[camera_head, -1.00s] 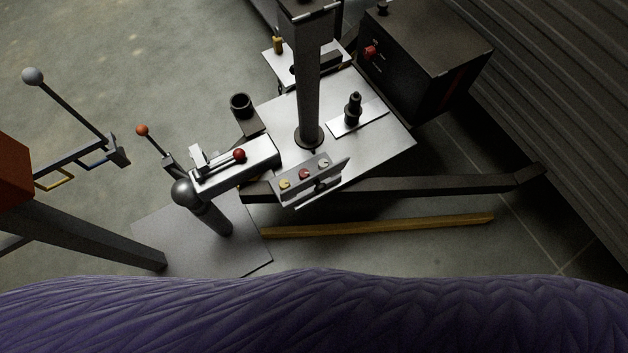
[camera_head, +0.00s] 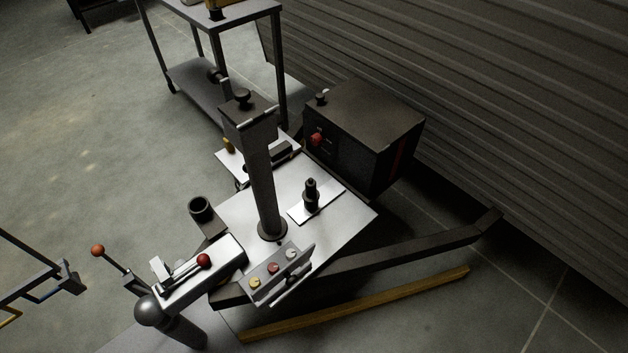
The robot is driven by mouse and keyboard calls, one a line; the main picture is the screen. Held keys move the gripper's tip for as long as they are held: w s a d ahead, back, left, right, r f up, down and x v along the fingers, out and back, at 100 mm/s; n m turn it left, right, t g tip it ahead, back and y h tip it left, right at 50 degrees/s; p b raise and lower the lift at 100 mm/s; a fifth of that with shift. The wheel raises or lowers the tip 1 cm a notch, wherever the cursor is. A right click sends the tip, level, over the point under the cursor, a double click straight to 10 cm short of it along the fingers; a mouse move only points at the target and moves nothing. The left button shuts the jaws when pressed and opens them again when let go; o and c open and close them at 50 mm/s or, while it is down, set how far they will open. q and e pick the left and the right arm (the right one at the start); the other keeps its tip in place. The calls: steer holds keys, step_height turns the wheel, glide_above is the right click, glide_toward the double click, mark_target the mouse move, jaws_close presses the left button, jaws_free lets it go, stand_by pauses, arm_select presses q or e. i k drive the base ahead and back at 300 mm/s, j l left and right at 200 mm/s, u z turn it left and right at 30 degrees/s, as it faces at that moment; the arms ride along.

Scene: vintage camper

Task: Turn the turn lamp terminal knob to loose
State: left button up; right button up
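A small metal bracket (camera_head: 281,279) stands at the near edge of a light metal plate. It carries three round knobs in a row: a yellow one (camera_head: 255,282), a red one (camera_head: 273,268) and a pale one (camera_head: 291,253). I see no readable label, so I cannot tell which is the turn lamp terminal knob or how tight any of them is. Nothing touches the knobs. Neither of my grippers is in view.
The plate (camera_head: 345,218) carries a dark post (camera_head: 262,190) and a black fitting (camera_head: 311,196). A dark box (camera_head: 365,135) with a red knob stands behind. A coupler (camera_head: 197,275) with a red-balled lever is at left. A wooden bar (camera_head: 365,303) lies in front. Open floor lies left.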

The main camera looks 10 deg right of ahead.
mark_target(254, 283)
steer(key=l+u, duration=0.15)
steer(key=u, duration=0.35)
steer(key=l+u, duration=0.1)
steer(key=u, duration=0.35)
steer(key=k+l+u, duration=0.1)
steer(key=u, duration=0.4)
steer(key=i, duration=0.5)
